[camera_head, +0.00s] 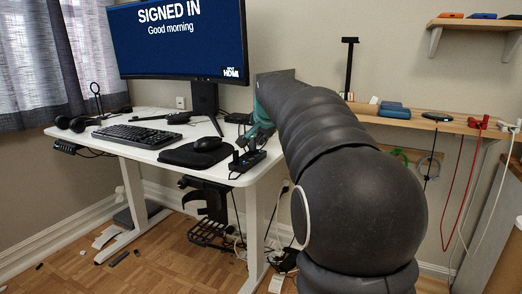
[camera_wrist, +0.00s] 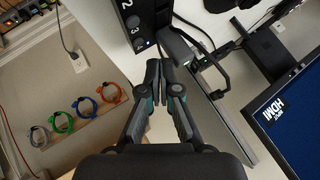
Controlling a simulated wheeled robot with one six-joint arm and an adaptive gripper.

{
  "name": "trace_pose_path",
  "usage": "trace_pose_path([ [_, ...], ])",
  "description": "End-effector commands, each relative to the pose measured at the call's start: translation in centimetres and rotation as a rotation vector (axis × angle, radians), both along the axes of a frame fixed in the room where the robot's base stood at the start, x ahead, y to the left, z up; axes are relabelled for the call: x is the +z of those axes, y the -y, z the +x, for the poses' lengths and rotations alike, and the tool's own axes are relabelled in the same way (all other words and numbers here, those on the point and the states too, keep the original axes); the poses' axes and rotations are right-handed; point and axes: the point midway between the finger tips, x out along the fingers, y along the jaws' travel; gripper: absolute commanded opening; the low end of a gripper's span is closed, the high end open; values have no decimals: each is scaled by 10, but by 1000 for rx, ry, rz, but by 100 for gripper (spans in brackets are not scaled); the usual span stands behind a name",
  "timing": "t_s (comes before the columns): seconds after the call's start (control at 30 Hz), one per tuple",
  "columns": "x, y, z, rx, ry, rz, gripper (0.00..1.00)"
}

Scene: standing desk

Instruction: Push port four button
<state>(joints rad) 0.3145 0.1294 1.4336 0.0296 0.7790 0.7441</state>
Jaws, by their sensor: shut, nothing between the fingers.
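A black switch box (camera_wrist: 140,18) with numbered buttons shows at the top of the wrist view. The numerals 2 and 3 are readable, and a small blue light shows near its lower end. I cannot make out a numeral 4. In the head view, a black box (camera_head: 247,160) at the desk's right edge appears to be this switch. My gripper (camera_wrist: 158,66) is shut and empty, its fingertips close to the lower end of the box; I cannot tell whether they touch. In the head view my arm hides most of the gripper (camera_head: 259,134).
The white desk (camera_head: 150,150) holds a keyboard (camera_head: 137,135), a mouse (camera_head: 208,143) and a monitor (camera_head: 180,40) reading "SIGNED IN" and "HDMI". A black device with a green light (camera_wrist: 190,62) and cables sits beside the switch. Coloured cable loops (camera_wrist: 85,108) hang on the wall.

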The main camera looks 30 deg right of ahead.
Motion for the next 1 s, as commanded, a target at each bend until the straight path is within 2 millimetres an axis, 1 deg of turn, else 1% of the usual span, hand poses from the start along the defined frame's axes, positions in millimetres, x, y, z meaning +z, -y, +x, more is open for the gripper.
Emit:
trace_pose_path([
  [0.03, 9, 0, 0, 0, 0, 0, 0],
  [0.1, 15, 0, 0, 0, 0, 0, 0],
  [0.53, 51, 0, 0, 0, 0, 0, 0],
  [1.0, 51, 0, 0, 0, 0, 0, 0],
])
